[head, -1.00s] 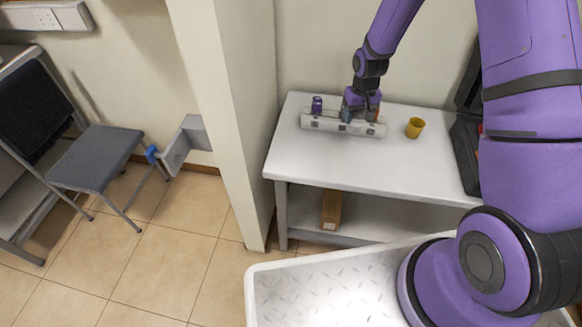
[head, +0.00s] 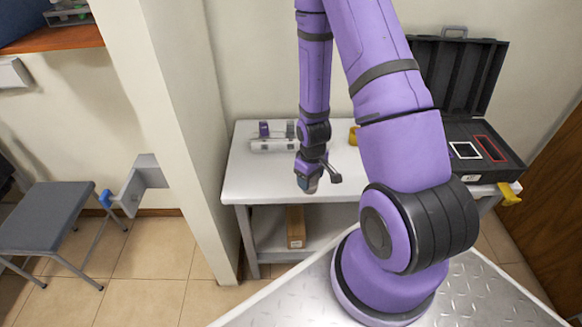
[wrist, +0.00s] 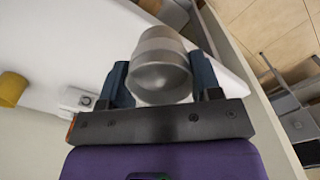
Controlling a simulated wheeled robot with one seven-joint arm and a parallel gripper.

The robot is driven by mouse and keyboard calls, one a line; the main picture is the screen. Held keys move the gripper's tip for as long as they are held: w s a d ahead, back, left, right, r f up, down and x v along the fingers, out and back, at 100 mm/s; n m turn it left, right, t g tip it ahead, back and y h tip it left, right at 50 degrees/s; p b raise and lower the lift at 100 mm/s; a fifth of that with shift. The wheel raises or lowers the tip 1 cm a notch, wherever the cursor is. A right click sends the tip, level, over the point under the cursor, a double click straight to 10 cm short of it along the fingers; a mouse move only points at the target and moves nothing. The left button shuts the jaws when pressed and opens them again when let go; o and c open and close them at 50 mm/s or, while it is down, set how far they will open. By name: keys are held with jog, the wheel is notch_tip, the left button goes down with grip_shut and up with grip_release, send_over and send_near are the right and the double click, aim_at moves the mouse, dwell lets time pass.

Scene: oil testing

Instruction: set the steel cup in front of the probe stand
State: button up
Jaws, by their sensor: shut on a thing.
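The steel cup (wrist: 160,62) is between the two dark fingers of my gripper (wrist: 160,78) in the wrist view, its rounded metal side facing the camera. In the head view, my gripper (head: 307,184) hangs over the front part of the grey table, shut on the cup, which is small and hard to make out there. A pale bar-shaped stand (head: 272,145) with a small purple piece (head: 264,129) lies at the table's back left, behind and left of my gripper; I cannot tell for sure that it is the probe stand. Part of it is hidden by my arm.
A yellow cup (head: 353,136) stands at the back, partly behind my arm; it also shows in the wrist view (wrist: 12,88). An open black case (head: 480,148) is on the right. The table (head: 255,180) is bare at front left. A box (head: 295,227) sits below.

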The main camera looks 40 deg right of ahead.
jog(key=w, duration=0.4)
jog(key=w+d, duration=0.1)
jog(key=w, duration=0.3)
jog(key=w+d+f, duration=0.1)
jog(key=w, duration=0.3)
jog(key=shift+f, duration=0.1)
jog(key=shift+w+f, duration=0.15)
jog(key=shift+f, duration=1.6)
jog(key=shift+f, duration=0.1)
jog(key=o, duration=0.9)
jog(key=shift+o, duration=0.2)
